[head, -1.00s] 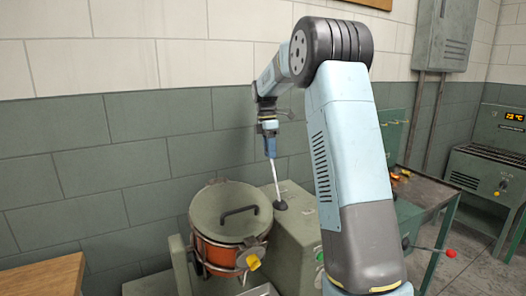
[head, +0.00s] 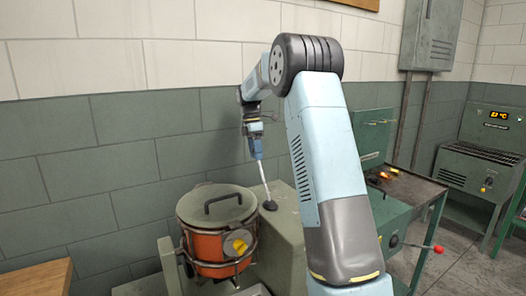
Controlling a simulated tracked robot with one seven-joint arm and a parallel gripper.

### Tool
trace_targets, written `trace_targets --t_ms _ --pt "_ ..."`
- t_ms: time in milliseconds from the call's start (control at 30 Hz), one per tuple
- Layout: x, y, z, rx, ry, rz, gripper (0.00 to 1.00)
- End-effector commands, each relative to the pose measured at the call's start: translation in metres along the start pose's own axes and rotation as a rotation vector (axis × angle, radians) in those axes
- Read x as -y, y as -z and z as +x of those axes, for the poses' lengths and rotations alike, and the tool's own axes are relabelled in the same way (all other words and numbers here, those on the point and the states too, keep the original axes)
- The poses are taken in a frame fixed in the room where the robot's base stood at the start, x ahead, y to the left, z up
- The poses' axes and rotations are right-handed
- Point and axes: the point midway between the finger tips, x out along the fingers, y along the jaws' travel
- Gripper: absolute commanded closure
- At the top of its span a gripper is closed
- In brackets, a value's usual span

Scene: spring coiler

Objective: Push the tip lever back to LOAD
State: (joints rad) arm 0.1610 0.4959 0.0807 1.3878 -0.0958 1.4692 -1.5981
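The tip lever (head: 262,174) is a thin pale rod with a blue grip. It rises from a black boot on the green-grey housing (head: 290,222) and leans up to the left. My gripper (head: 254,132) is at the top of the blue grip, seemingly touching it. It is too small and dark here to tell whether the fingers are closed around it. The orange pot (head: 208,246) stands left of the housing, nearly upright, with a grey-green lid (head: 216,204) and a yellow knob (head: 238,246) on its side. I see no readable LOAD mark.
A wooden table top (head: 36,279) is at the lower left. Right of my arm are a bench with glowing pieces (head: 384,174), a red-knobbed lever (head: 438,249) and a green machine with a lit display (head: 497,115). The tiled wall is behind.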

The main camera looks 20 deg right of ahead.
Motion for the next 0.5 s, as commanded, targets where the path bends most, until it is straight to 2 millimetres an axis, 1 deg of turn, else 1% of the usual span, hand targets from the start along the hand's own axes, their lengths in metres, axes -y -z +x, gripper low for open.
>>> trace_targets --t_ms 167,267,367,500 --pt "0.001 0.002 -0.001 0.000 0.002 -0.003 0.42" --pt "0.000 0.003 -0.005 0.000 0.002 -0.004 0.42" --pt "-0.001 0.003 -0.016 0.000 0.000 -0.004 0.42" --pt "-0.002 0.003 -0.041 0.000 0.000 -0.004 0.42"
